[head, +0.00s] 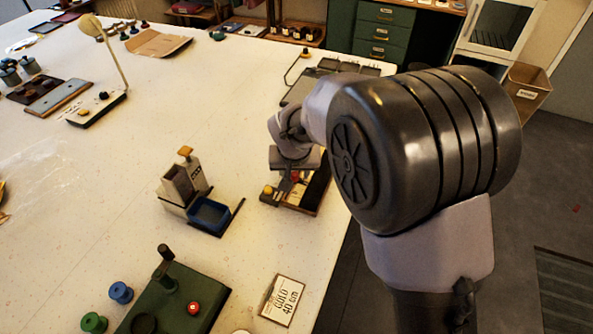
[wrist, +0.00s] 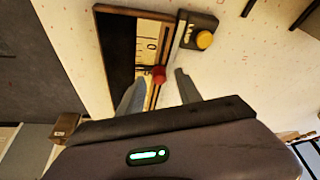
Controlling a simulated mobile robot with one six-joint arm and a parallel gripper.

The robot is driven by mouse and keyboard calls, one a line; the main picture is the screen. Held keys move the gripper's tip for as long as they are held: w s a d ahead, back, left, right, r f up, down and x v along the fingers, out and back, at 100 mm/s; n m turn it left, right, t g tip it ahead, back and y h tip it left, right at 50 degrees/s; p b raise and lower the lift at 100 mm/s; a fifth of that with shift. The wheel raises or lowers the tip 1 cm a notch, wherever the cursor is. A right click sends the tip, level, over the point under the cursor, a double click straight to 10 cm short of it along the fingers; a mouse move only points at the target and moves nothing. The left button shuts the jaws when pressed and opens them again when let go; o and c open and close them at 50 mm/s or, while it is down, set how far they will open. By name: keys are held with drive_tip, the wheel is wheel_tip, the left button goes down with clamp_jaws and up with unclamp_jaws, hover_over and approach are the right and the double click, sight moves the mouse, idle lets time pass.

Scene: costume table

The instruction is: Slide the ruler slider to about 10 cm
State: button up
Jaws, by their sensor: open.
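The ruler (wrist: 150,32) lies in a wooden frame beside a dark panel, with a printed 10 visible in the wrist view. It also shows in the head view (head: 317,200), partly covered by my arm. The red slider knob (wrist: 158,75) sits on the scale, and its exact reading cannot be told. My gripper (wrist: 162,76) is open, with one finger on each side of the red knob; contact cannot be told. In the head view my gripper (head: 287,184) is over the ruler. Part of the scale is hidden behind my gripper.
A dark block with a yellow knob (wrist: 204,40) adjoins the ruler. A blue bin (head: 209,214) stands left of it. A card reading GOLD 40 cm (head: 283,300) lies nearer, beside a green board (head: 178,297). The table's right edge is close.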

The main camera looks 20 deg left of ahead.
drive_tip(key=shift+w+f, duration=0.1)
drive_tip(key=shift+f, duration=0.15)
clamp_jaws()
idle(1.4)
